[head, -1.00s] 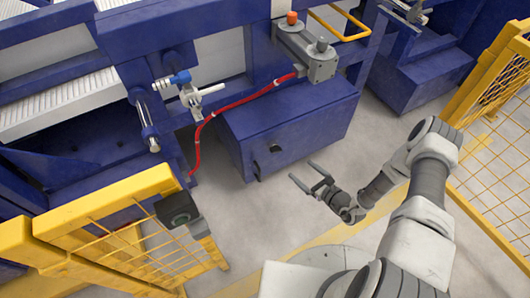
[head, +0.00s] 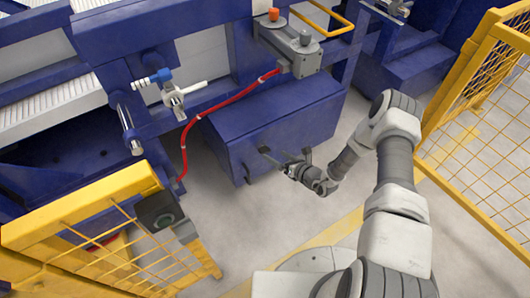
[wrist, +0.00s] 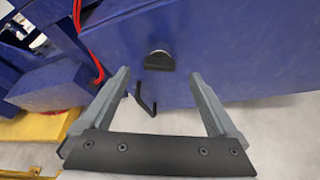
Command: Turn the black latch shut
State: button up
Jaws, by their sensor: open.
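The black latch (wrist: 158,62) is a small dark piece with a light round top on the blue box's front face. In the wrist view it lies between and just beyond my fingertips. My gripper (wrist: 158,76) is open and empty, with its two grey fingers spread to either side of the latch. In the head view my gripper (head: 286,153) is in front of the blue box (head: 280,115). There the latch is hard to tell from the left finger. Contact with the latch does not show.
A bent black handle (wrist: 146,100) hangs below the latch near the box's lower edge. A red hose (head: 215,110) runs across to the grey unit (head: 290,45). Yellow fences stand left (head: 85,215) and right (head: 480,130). Grey floor lies clear beneath the arm.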

aim_at(265, 150)
jog(key=b+x, duration=0.2)
jog(key=x, duration=0.5)
jog(key=shift+w+a, duration=0.15)
jog(key=shift+w, duration=0.05)
jog(key=c, duration=1.4)
jog(key=shift+s+a+r+n+h+p, duration=0.1)
jog(key=shift+r+n+h+p, duration=0.15)
jog(key=shift+n+p, duration=0.6)
jog(key=shift+f+n+t+h+p, duration=0.1)
jog(key=shift+n+t+h+p, duration=0.4)
jog(key=shift+p, duration=0.45)
jog(key=shift+o, duration=0.2)
jog(key=shift+f+n, duration=0.15)
jog(key=shift+n, duration=0.2)
jog(key=shift+h, duration=0.25)
jog(key=o, duration=1.4)
jog(key=shift+c, duration=0.2)
